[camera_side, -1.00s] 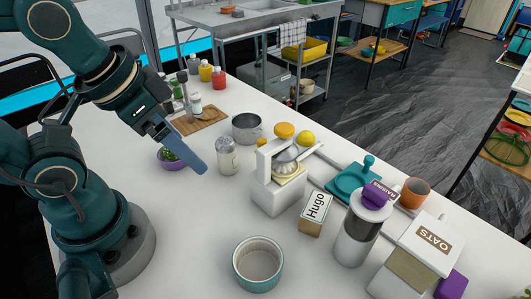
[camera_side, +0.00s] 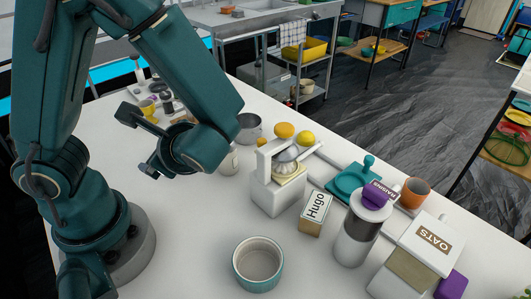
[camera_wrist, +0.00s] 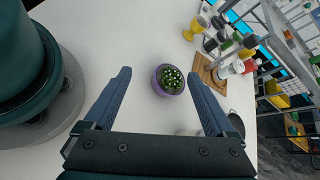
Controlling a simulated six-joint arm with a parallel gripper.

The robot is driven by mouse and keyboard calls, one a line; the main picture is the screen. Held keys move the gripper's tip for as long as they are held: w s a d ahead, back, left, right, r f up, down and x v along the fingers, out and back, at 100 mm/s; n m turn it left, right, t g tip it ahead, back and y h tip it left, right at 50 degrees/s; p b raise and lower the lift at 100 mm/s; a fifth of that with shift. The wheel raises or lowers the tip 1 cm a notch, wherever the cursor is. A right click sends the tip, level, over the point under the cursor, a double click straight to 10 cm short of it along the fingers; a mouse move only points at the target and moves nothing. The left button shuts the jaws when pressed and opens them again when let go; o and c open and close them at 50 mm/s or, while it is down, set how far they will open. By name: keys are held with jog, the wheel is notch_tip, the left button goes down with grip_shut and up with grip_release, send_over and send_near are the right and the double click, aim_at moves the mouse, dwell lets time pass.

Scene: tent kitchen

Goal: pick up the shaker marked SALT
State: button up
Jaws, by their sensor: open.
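No SALT lettering can be read in either view. A pale shaker (camera_side: 229,160) stands on the white table in the side view, mostly hidden by my arm. Small pale jars (camera_wrist: 236,68) stand by a wooden board in the wrist view, too small to read. A pale thing at the wrist view's lower middle is mostly hidden by my gripper. My gripper (camera_wrist: 159,75) is open and empty, its fingers wide apart. In the side view it hangs over the table, left of the pale shaker, with its fingertips partly hidden.
A purple bowl of greenery (camera_wrist: 168,80) shows between my fingertips in the wrist view. The wooden board (camera_wrist: 209,76) is beyond it.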

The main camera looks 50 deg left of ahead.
jog(key=w+d+m+t+y, duration=0.1)
jog(key=w+m+t, duration=0.2)
jog(key=m, duration=0.1)
jog(key=w+d+f+m+t+y, duration=0.1)
jog(key=w+m+t, duration=0.1)
jog(key=m+t, duration=0.2)
jog(key=w+d+f+m+t+y, duration=0.1)
jog(key=w+m+t, duration=0.2)
jog(key=m+t, duration=0.1)
jog(key=shift+w+d+m, duration=0.2)
jog(key=shift+w+m, duration=0.1)
jog(key=shift+m, duration=0.1)
jog(key=d+f+m+t+h, duration=0.1)
jog(key=d+f+m+t, duration=0.1)
jog(key=shift+w+f+h, duration=0.35)
jog(key=shift+h, duration=0.05)
jog(key=shift+f, duration=0.2)
jog(key=shift+x, duration=3.75)
jog(key=shift+f, duration=0.1)
grip_shut()
